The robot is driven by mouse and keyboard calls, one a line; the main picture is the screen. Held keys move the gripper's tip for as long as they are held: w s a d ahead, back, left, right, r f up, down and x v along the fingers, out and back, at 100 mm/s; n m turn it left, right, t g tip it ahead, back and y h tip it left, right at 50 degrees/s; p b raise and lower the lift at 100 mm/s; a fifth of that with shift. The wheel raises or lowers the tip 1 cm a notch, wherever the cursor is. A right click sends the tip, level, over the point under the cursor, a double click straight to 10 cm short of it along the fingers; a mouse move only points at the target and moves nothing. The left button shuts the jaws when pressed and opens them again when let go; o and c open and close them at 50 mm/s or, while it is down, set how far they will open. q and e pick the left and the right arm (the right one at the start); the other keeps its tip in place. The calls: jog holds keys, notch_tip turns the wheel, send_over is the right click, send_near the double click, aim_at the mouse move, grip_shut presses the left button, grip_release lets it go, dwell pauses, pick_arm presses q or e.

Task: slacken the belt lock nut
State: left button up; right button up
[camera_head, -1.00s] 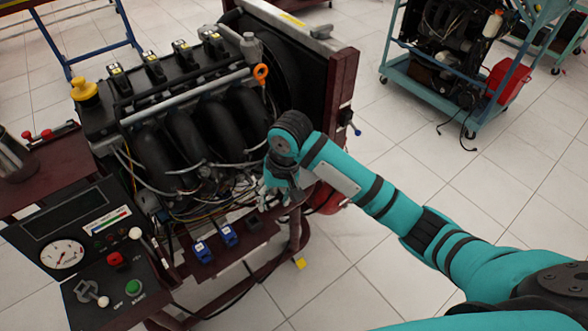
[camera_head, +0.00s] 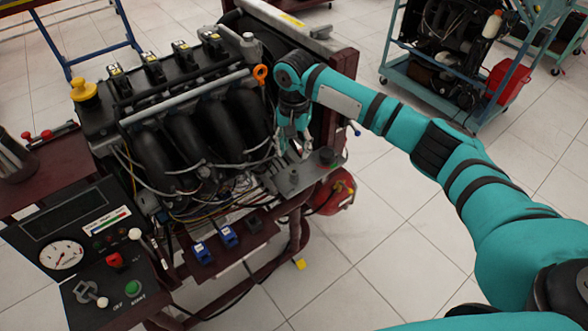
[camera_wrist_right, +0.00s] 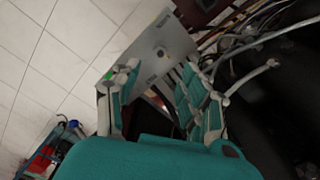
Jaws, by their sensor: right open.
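A grey metal plate (camera_head: 308,174) sits at the engine's front right corner. It also shows in the wrist view (camera_wrist_right: 176,40), with small markings and a small round fastener (camera_wrist_right: 160,52) near its middle. That fastener may be the belt lock nut; I cannot tell for sure. My right gripper (camera_head: 292,146) points down just behind the plate, beside the engine. In the wrist view its open fingers (camera_wrist_right: 163,88) are apart with nothing held between them, and the plate lies beyond the tips. My left gripper is out of view.
The engine (camera_head: 190,130) with hoses and loose wires is left of my right gripper. A control panel (camera_head: 90,250) is at lower left. A dark red frame post (camera_head: 340,90) stands close behind my arm. A teal cart (camera_head: 440,85) is at back right; the floor between is clear.

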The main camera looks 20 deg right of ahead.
aim_at(294, 172)
notch_tip(294, 172, down, 9)
jog(key=shift+f, duration=0.1)
dwell(0.3)
grip_shut()
